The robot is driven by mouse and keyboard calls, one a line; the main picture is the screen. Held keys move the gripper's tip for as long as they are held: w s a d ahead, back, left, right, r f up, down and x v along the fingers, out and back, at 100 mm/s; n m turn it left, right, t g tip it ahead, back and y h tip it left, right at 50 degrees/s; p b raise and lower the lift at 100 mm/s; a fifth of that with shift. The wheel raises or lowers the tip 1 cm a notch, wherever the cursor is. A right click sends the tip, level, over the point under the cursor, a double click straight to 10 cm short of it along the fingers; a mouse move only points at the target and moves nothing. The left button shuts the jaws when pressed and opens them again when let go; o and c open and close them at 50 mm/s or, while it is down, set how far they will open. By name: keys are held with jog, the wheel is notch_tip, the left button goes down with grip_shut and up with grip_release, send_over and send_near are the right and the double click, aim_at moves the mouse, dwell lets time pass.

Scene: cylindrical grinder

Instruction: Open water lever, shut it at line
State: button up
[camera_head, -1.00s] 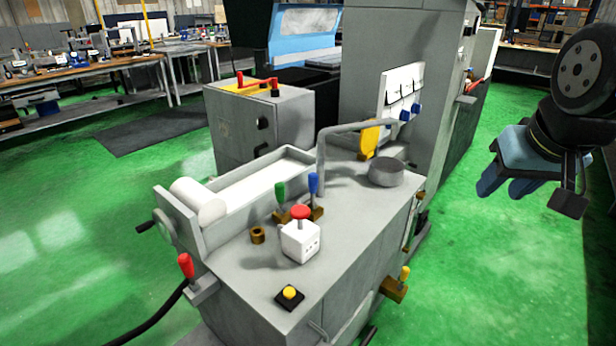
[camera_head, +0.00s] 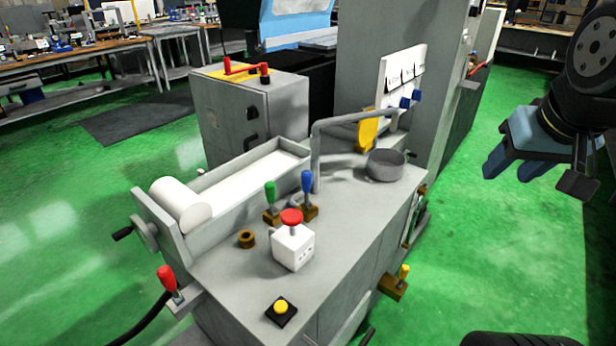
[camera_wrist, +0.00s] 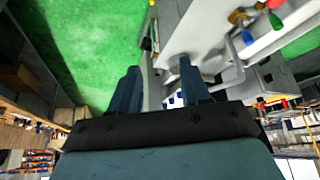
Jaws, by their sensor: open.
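Several coloured levers stand on the grey machine; which one is the water lever I cannot tell. A blue lever (camera_head: 308,184) and a green lever (camera_head: 270,193) stand upright side by side on brass bases. A red lever (camera_head: 168,280) is at the front left corner, and a yellow lever (camera_head: 403,272) is on the right side. The blue lever (camera_wrist: 247,37) and green lever (camera_wrist: 276,22) also show in the wrist view. My gripper (camera_head: 508,172) is open and empty, right of the machine and apart from all levers; its fingers (camera_wrist: 158,86) frame floor and machine edge. No line mark is readable.
A white box with a red button (camera_head: 292,248) and a yellow button (camera_head: 281,308) sit on the machine top. A bent grey pipe (camera_head: 350,121) and a round grey bowl (camera_head: 385,165) stand behind.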

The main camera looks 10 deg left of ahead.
jog(key=shift+o, duration=0.8)
jog(key=shift+w, duration=0.15)
jog(key=w+a+n, duration=0.1)
jog(key=w, duration=0.2)
jog(key=w+a+n, duration=0.1)
jog(key=w+a, duration=0.1)
jog(key=w, duration=0.1)
jog(key=w+a+n, duration=0.1)
jog(key=w, duration=0.2)
jog(key=shift+w+a+f+n+g, duration=0.1)
jog(key=shift+w+a+n+g, duration=0.1)
jog(key=shift+a+n+g, duration=0.15)
jog(key=n+g+y, duration=0.4)
jog(key=n, duration=0.8)
send_over(304, 182)
jog(key=d, duration=0.4)
notch_tip(304, 182, down, 22)
jog(key=r, duration=0.1)
jog(key=x, duration=1.2)
jog(key=shift+w+f, duration=0.4)
jog(key=shift+c, duration=0.2)
grip_shut()
